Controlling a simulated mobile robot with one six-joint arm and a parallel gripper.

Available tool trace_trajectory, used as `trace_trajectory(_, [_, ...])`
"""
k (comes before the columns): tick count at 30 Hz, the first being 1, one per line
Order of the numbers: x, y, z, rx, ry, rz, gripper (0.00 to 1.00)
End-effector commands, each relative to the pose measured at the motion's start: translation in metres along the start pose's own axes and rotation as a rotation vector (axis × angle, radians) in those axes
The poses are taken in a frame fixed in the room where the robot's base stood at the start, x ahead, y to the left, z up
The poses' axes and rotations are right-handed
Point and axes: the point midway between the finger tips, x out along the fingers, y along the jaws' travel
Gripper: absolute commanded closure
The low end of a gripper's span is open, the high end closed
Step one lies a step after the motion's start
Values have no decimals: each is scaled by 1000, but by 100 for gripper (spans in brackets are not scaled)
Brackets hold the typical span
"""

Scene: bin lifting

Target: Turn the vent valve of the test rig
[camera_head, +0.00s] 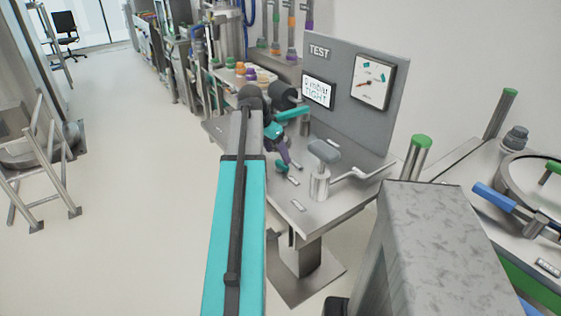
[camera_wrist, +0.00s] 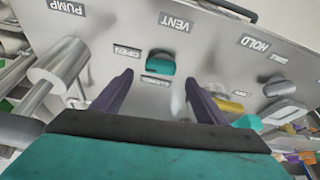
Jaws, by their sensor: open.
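The test rig (camera_head: 345,70) has a grey upright panel and a steel worktop. In the wrist view, the vent valve (camera_wrist: 160,63) is a teal knob on the rig's steel surface, by the VENT label (camera_wrist: 174,22). A label reading OPEN (camera_wrist: 127,52) lies beside it; another label below the knob is hard to read. My gripper (camera_wrist: 159,80) is open, with one dark purple finger on each side of the knob in the picture. I cannot tell whether the fingertips touch the knob. In the head view, my arm partly hides the worktop's left part.
The rig's display (camera_head: 318,90) appears to read "0 mbar TIGHT", beside a dial gauge (camera_head: 372,80). A pump handle (camera_head: 323,151) stands right of my gripper. A yellow part (camera_wrist: 230,104) lies near the right finger in the wrist view.

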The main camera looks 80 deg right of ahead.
Motion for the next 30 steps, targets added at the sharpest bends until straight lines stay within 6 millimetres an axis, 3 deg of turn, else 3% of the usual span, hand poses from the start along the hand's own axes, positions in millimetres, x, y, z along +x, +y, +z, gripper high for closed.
trace_trajectory(15, [50, 0, -1, 1, 0, 0, 33])
trace_trajectory(28, [55, 0, 0, 0, 1, 0, 33])
trace_trajectory(30, [55, 0, 0, 0, 1, 0, 45])
